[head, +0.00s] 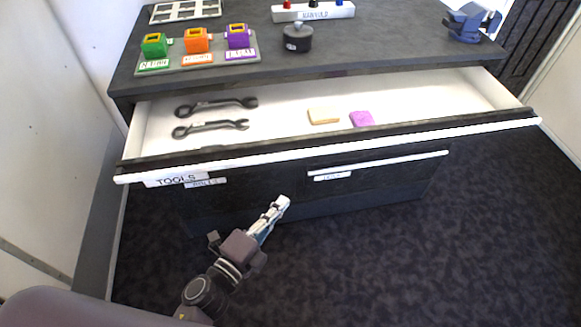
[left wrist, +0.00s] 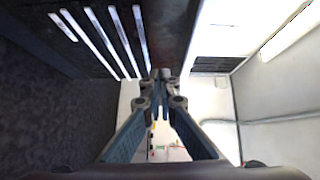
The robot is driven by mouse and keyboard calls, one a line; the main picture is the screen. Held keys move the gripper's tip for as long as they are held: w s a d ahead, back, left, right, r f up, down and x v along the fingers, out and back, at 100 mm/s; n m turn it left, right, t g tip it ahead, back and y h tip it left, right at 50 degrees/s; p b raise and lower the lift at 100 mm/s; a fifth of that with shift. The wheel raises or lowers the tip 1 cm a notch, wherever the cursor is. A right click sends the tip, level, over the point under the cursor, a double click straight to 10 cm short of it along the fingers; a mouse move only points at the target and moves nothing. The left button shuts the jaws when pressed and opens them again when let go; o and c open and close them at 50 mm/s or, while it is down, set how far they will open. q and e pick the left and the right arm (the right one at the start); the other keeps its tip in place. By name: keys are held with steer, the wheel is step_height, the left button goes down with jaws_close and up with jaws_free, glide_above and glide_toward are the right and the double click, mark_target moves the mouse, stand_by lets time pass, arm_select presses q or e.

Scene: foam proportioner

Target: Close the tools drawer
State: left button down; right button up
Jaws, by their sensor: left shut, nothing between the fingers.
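The tools drawer (head: 420,97) is the wide white-walled drawer under the bench top, pulled well out in the head view. Its dark front has a white edge and a TOOLS label (head: 178,180) at the left. Two dark wrenches (head: 212,126), a tan block (head: 323,116) and a purple block (head: 362,118) lie inside. My left gripper (head: 283,201) is shut and empty, in front of and below the drawer front, apart from it in the picture. Its closed fingers also show in the left wrist view (left wrist: 160,78). My right gripper is not in view.
The dark bench top (head: 370,45) holds a grey tray (head: 198,63) with coloured blocks, a dark round pot (head: 298,37), a white manifold (head: 313,12) and a blue vise (head: 471,22). A lower drawer's pale handle (head: 378,162) sits below. Dark carpet (head: 400,265) is free in front.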

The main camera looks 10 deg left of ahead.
mark_target(300, 163)
arm_select(q)
steer(key=shift+m, duration=0.4)
steer(key=x, duration=0.4)
steer(key=a+r+p+x, duration=0.1)
steer(key=x, duration=0.3)
steer(key=w+a+r+p+x, duration=0.1)
steer(key=x, duration=0.3)
steer(key=shift+w+d, duration=0.2)
steer(key=shift+w, duration=0.25)
steer(key=shift+w, duration=0.1)
